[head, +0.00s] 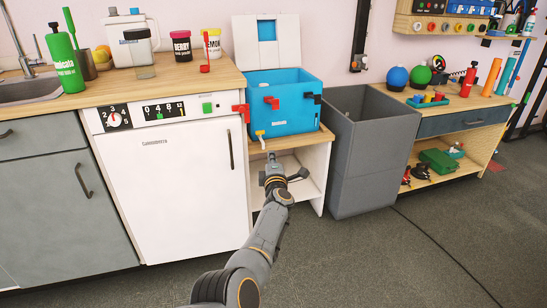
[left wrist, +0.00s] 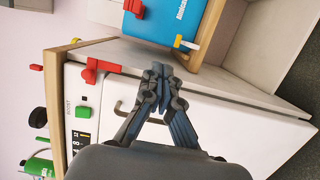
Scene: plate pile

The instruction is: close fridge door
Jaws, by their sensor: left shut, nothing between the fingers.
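The white fridge (head: 175,185) stands under the wooden counter, with a dial panel on top and a dark handle at the right of its door. Its door looks closed or nearly so; I cannot tell if a small gap is left. In the left wrist view the white door (left wrist: 230,135) and its handle lie behind the fingers, and the picture is turned on its side. My left gripper (head: 271,160) is shut and empty, right of the door's edge and in front of the low shelf. Its closed fingertips (left wrist: 158,72) show in the left wrist view. My right gripper is not in view.
A blue cooler box (head: 285,95) with a yellow tap stands on the low white shelf (head: 314,170). A grey bin (head: 370,160) stands right of it. A red piece (head: 241,112) sticks out at the fridge's top right corner. The floor in front is clear.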

